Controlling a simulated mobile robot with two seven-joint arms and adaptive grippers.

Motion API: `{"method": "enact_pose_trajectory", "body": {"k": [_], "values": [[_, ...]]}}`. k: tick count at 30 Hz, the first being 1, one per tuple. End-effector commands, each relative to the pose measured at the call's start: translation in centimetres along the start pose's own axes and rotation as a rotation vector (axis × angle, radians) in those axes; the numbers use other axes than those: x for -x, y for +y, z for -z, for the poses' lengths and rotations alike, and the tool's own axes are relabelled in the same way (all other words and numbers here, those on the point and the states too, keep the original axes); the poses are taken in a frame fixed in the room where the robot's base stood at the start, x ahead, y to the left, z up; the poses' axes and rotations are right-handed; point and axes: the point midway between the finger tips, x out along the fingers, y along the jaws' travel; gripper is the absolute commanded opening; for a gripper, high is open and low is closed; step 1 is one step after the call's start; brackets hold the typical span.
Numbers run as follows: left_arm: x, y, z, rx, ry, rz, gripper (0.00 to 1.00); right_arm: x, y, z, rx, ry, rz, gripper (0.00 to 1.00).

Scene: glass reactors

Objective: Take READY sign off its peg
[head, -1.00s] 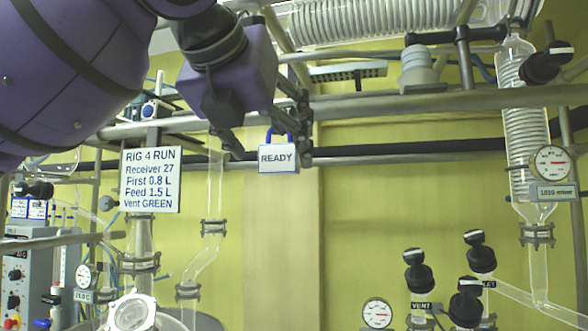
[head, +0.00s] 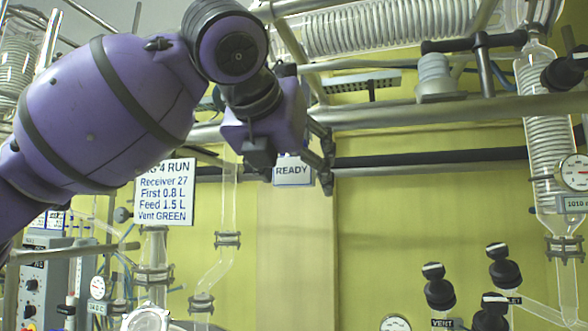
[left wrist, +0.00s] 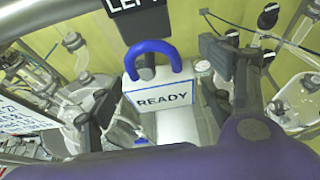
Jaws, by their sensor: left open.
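The READY sign (head: 293,172) is a small white plate with a blue frame, hanging below the horizontal rails in the head view. In the left wrist view the sign (left wrist: 163,98) shows upright with its thick blue loop (left wrist: 158,48). The loop appears to hang around a dark peg (left wrist: 147,68). My left gripper (head: 297,170) is open, with a finger on either side of the sign. In the left wrist view its fingers (left wrist: 165,88) stand apart, left and right of the plate. Contact cannot be told. In the head view the gripper hides the loop. My right gripper is out of view.
A white RIG 4 RUN board (head: 165,192) hangs left of the sign, with glass tubing (head: 228,240) between them. A thick rail (head: 440,112) runs behind. Glass coils stand at right, black-capped valves (head: 438,287) below. The yellow wall area below the sign is fairly open.

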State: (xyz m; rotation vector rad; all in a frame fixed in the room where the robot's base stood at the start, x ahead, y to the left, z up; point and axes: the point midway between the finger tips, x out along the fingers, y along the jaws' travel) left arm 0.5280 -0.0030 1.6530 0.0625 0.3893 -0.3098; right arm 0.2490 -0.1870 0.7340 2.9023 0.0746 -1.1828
Motion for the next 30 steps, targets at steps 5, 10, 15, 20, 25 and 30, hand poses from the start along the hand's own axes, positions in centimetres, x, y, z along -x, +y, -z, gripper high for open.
{"method": "enact_pose_trajectory", "body": {"k": [5,10,15,20,25,30], "values": [[0.1,0.0,0.0,0.0,0.0,0.0,0.63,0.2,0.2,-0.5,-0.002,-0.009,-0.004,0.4],[0.1,0.0,0.0,0.001,0.0,0.0,0.41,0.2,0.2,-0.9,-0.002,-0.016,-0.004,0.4],[0.1,0.0,0.0,0.001,0.0,0.0,0.24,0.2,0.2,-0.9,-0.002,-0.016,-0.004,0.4],[0.1,0.0,0.0,0.001,0.0,0.0,0.24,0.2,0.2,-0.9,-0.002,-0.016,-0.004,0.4],[0.3,0.0,-0.6,0.001,0.0,0.001,0.24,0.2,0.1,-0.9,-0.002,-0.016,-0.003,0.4],[1.7,-0.1,-1.1,0.0,-0.002,0.002,0.24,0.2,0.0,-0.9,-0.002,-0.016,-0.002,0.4]]}}
